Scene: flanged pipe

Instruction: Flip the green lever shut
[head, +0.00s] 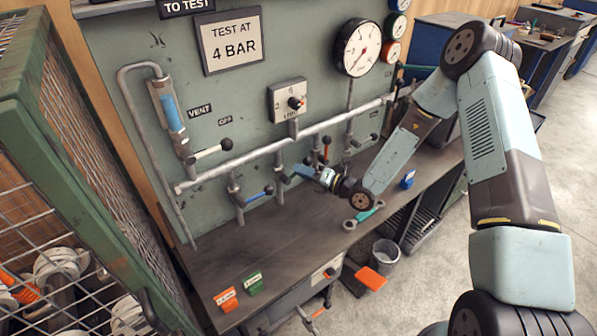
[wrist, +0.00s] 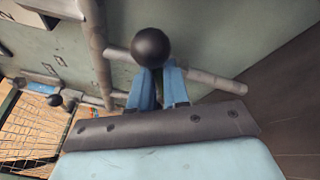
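My gripper (head: 299,170), with blue fingers, reaches in low at the row of valves on the grey-green panel. In the wrist view a black ball knob (wrist: 150,47) sits right at the ends of the blue fingers (wrist: 158,88) and covers their tips. A narrow gap shows between the fingers. I cannot tell whether they touch the knob or close on a lever stem. No green lever handle shows clearly in either view; the knob's own handle is hidden. In the head view a black knob (head: 307,160) shows beside my gripper.
Nearby are a red lever (head: 326,153), a blue lever (head: 259,194) and a white lever (head: 208,152). A grey pipe (head: 275,147) runs above. The bench (head: 270,244) carries a teal tool (head: 368,212) and orange and green tags. A mesh cage stands left.

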